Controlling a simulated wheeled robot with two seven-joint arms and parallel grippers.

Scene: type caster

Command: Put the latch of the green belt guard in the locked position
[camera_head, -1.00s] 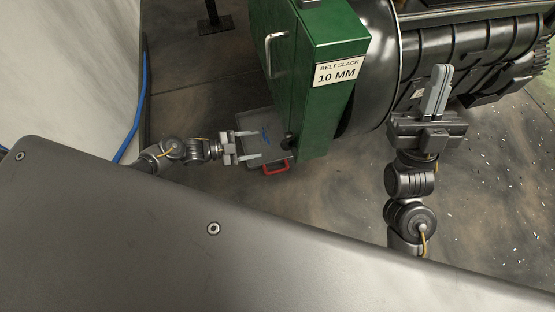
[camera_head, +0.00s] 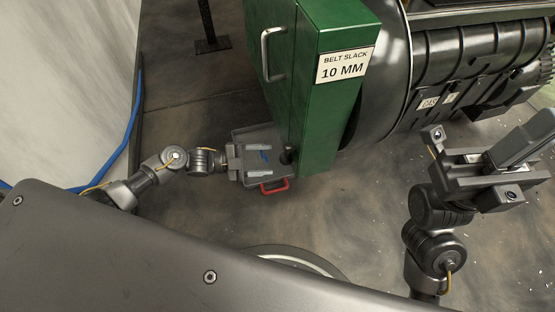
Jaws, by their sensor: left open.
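The green belt guard (camera_head: 332,110) stands in the upper middle, with a grey bar handle (camera_head: 266,55) on its left face. A small dark knob (camera_head: 287,156), which looks like the latch, is low on the guard's left side. Whether it is locked I cannot tell. My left gripper (camera_head: 270,161) is open and empty, its two fingers pointing right towards the knob with a small gap left. My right gripper (camera_head: 540,128) is at the right edge, away from the guard and holding nothing visible; its fingers overlap in this view.
A black drum (camera_head: 385,80) and ribbed machine body adjoin the guard on the right. A blue cable (camera_head: 128,140) runs along the pale wall at left. Floor below the guard is clear.

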